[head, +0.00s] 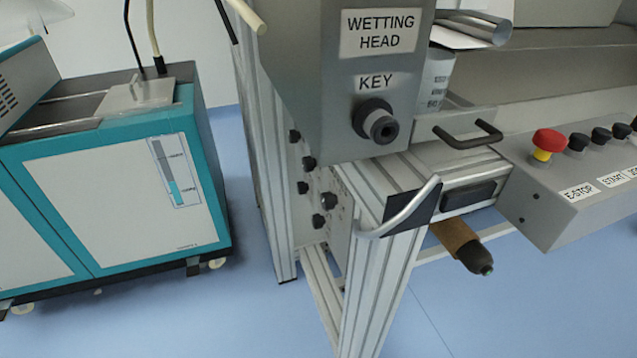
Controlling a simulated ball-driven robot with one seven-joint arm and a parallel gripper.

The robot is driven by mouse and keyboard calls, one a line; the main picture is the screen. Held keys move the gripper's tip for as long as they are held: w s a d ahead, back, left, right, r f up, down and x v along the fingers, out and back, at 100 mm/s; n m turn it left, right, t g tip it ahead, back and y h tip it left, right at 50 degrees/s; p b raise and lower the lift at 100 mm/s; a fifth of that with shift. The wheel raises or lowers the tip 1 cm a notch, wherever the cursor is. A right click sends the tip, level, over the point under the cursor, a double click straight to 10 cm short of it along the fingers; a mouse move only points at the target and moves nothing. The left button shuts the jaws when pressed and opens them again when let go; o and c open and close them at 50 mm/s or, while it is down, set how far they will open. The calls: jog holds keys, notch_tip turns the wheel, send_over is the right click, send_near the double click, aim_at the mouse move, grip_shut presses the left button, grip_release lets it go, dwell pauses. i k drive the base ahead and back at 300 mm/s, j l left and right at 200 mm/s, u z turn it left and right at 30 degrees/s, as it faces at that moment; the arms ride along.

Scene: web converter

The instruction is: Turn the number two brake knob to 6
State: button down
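Several small black knobs sit on the side panel of the machine frame, left of the middle. They include an upper knob (308,163), a middle knob (302,187), a right knob (328,200) and a lower knob (318,221). I cannot read any numbers or dial marks on them, so I cannot tell which is the number two brake knob or its setting. The panel is seen at a steep angle. My gripper is not in view.
A grey box marked WETTING HEAD (300,80) with a KEY switch (375,121) overhangs the frame. A curved metal handle (405,215) juts out at the front corner. A teal cabinet (120,200) stands left, with open blue floor (240,290) between. A red E-STOP (548,141) is right.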

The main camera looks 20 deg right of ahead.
aim_at(309, 163)
jog(key=i+j, duration=0.45)
jog(key=j, duration=0.25)
jog(key=i+j, duration=0.45)
jog(key=j, duration=0.25)
jog(key=z, duration=0.05)
